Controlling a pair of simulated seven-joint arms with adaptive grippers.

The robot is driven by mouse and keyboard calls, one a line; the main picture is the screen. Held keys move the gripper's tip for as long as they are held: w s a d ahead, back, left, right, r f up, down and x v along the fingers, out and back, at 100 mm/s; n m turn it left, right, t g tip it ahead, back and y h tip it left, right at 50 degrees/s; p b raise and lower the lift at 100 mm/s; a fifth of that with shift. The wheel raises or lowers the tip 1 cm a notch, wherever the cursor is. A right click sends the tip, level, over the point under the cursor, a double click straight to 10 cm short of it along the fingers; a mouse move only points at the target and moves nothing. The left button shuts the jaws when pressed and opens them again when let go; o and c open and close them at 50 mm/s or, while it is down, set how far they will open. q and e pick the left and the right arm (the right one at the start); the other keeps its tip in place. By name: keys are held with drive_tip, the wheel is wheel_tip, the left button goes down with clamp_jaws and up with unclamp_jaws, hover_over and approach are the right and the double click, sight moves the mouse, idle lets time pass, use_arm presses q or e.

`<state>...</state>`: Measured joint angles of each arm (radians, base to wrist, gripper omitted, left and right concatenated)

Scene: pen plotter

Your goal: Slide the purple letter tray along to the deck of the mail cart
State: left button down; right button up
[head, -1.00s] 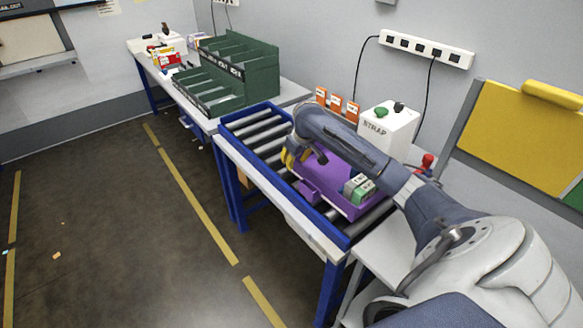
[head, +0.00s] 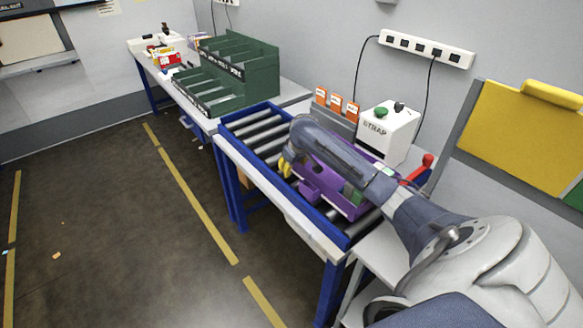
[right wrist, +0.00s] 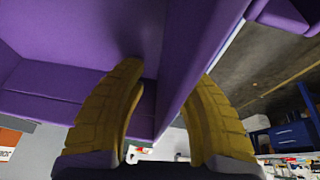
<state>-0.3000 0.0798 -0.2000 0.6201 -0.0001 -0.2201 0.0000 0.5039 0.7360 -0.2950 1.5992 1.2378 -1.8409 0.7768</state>
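The purple letter tray (head: 330,196) sits on the roller conveyor (head: 262,135), with my right forearm passing over it and hiding much of it. My right gripper (head: 286,166) is at the tray's far-left end. In the right wrist view its two yellow fingers (right wrist: 168,85) stand apart on either side of a purple tray wall (right wrist: 190,62), with a gap visible beside the left finger. Whether either finger touches the wall is unclear. My left gripper is not in view. I cannot make out the mail cart deck.
A green sorter (head: 238,75) stands on the table beyond the rollers. A white STRAP box (head: 388,130) and orange-labelled holders (head: 336,103) stand behind the conveyor. A red handle (head: 420,169) sticks up behind my forearm. Blue rails (head: 325,228) edge the rollers.

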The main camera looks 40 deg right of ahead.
clamp_jaws()
idle(0.4)
